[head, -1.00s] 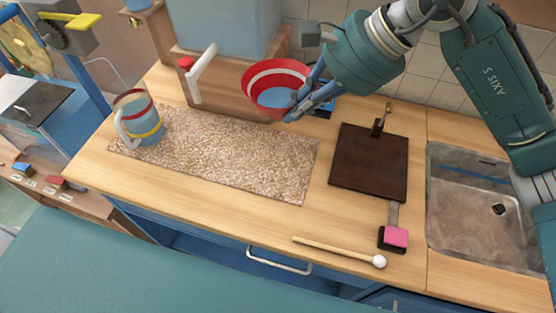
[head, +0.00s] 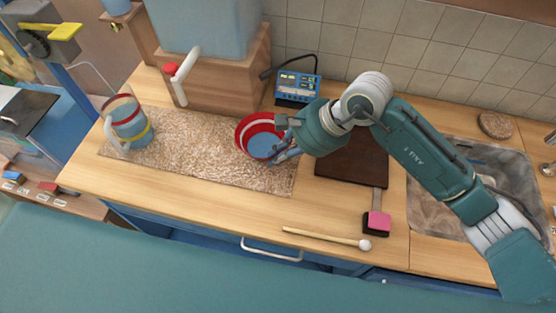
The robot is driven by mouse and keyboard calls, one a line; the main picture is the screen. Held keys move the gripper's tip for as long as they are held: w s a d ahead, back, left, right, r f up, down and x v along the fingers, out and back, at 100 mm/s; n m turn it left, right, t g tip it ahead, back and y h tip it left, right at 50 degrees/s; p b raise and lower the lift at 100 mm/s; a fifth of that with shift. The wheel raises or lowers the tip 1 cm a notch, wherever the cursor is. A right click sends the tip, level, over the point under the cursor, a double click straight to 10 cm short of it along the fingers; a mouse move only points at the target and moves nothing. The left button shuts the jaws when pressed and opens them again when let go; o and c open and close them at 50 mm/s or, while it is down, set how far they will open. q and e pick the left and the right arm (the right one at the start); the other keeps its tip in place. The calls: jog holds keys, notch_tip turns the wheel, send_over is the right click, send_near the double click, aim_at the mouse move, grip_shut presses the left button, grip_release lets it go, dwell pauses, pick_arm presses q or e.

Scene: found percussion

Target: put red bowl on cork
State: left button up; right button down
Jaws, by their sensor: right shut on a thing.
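The red bowl (head: 245,132) has a white band and a blue inside. It is at the far right end of the speckled cork mat (head: 190,152) on the counter. My right gripper (head: 283,150) is shut on the bowl's right side, with its fingers at the rim. The bowl looks slightly tilted. I cannot tell whether its base touches the mat or hangs a little above it. My left gripper is not in view.
A banded jug (head: 128,125) stands on the mat's left end. A wooden box with a blue tank (head: 205,28) and a blue meter (head: 298,87) are behind. A dark board (head: 350,165), pink-topped block (head: 377,222) and mallet (head: 325,238) lie right and in front. The mat's middle is clear.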

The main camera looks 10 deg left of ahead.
notch_tip(320, 180, down, 3)
jog(key=shift+f+p, duration=0.15)
jog(key=shift+p, duration=0.2)
jog(key=shift+f, duration=0.2)
jog(key=c, duration=1.9)
grip_release()
jog(key=shift+r, duration=0.15)
